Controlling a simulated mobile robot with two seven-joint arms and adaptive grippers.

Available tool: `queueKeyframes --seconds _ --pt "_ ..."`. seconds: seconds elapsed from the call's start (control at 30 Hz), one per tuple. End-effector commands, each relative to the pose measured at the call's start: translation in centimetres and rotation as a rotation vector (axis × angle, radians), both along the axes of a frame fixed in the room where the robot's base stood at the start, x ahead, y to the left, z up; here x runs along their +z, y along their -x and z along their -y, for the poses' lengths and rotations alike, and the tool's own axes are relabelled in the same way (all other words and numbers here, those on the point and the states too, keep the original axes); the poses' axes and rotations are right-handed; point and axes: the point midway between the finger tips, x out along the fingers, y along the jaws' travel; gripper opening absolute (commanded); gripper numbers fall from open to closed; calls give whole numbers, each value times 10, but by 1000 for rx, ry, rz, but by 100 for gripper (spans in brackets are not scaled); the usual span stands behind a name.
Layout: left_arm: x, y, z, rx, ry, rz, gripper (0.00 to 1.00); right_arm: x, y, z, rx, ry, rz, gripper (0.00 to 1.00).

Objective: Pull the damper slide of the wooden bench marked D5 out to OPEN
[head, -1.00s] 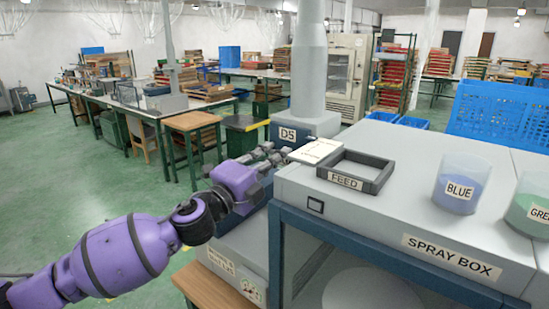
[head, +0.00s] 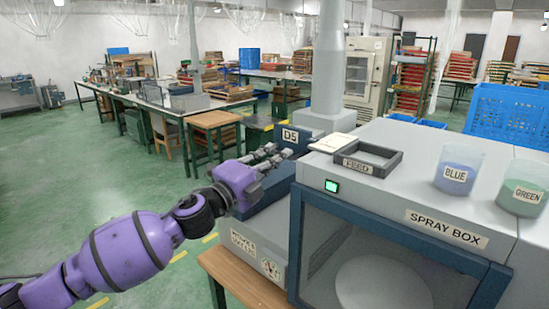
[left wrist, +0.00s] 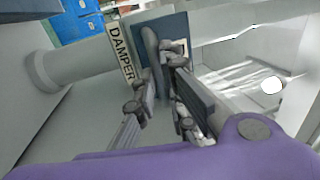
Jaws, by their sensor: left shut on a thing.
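The D5 sign (head: 290,135) is on a dark blue box at the foot of the grey duct (head: 328,75). My left gripper (head: 272,155) is in front of and just below it. In the left wrist view a DAMPER label (left wrist: 121,52) is beside a dark blue plate (left wrist: 174,27). A grey upright grip (left wrist: 151,45) stands in front of the plate. My left gripper is shut on this grip, the damper slide's handle, and its fingers partly hide it. No OPEN mark is readable, so I cannot tell the slide's position from one. My right gripper is out of view.
The spray box (head: 447,228) stands close on the right, with a small lit green display (head: 331,186). On top are a FEED frame (head: 381,168), a blue cup (head: 457,172) and a green cup (head: 521,190). A wooden bench top (head: 225,270) is below. The floor at left is clear.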

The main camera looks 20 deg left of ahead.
Motion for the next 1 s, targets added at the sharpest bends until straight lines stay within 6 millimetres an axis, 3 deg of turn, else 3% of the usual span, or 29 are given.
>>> queueKeyframes --seconds 0.1,0.13,0.27,0.67,1.0 --pt "-3 0 0 0 0 -5 0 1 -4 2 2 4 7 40" --pt "-3 0 0 0 0 -5 13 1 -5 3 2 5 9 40" --pt "-3 0 0 0 0 -4 28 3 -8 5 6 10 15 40" --pt "-3 5 -2 2 1 -2 28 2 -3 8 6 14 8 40" --pt "-15 57 -21 3 1 -6 28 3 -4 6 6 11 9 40"
